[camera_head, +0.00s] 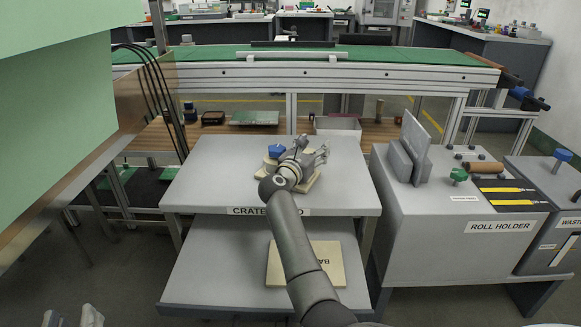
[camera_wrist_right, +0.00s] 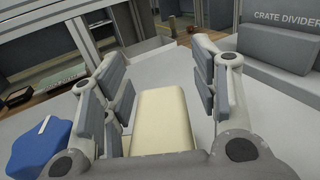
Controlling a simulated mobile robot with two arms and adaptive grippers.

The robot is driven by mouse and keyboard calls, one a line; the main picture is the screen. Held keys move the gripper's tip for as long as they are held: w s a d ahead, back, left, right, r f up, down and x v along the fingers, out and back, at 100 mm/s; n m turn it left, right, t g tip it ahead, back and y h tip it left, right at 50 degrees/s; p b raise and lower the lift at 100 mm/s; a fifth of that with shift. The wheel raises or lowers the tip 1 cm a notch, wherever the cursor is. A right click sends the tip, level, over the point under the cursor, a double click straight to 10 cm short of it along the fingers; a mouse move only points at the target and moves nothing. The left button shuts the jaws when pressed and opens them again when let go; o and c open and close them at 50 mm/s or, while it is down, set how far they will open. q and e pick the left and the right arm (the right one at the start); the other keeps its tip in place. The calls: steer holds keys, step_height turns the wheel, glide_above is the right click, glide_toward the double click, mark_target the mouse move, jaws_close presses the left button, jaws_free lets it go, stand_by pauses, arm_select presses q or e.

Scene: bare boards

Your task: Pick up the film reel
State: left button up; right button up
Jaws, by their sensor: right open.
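My right gripper (camera_head: 304,165) is over the grey tabletop labelled "CRATE", with the rest of the word hidden by my arm. In the right wrist view its fingers (camera_wrist_right: 165,100) are open, with a cream, round-edged block (camera_wrist_right: 162,112) between them and a gap on the right side. This block may be the film reel; I cannot tell for sure. In the head view a cream piece (camera_head: 309,184) shows partly under the gripper. A blue lobed knob (camera_head: 276,151) is just left of the gripper; it also shows in the wrist view (camera_wrist_right: 38,148). My left gripper (camera_head: 71,318) shows only as two separated tips at the bottom left.
A cream board (camera_head: 325,262) lies on the lower shelf. The grey roll holder (camera_head: 460,235) stands to the right, with an upright plate (camera_head: 414,140). A green-topped conveyor (camera_head: 220,56) runs behind. A large green panel fills the upper left. The tabletop's left part is clear.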

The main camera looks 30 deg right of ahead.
steer(key=shift+s+a+r, duration=0.1)
steer(key=shift+a+r, duration=0.05)
steer(key=shift+c, duration=0.6)
jaws_close()
steer(key=shift+r, duration=0.1)
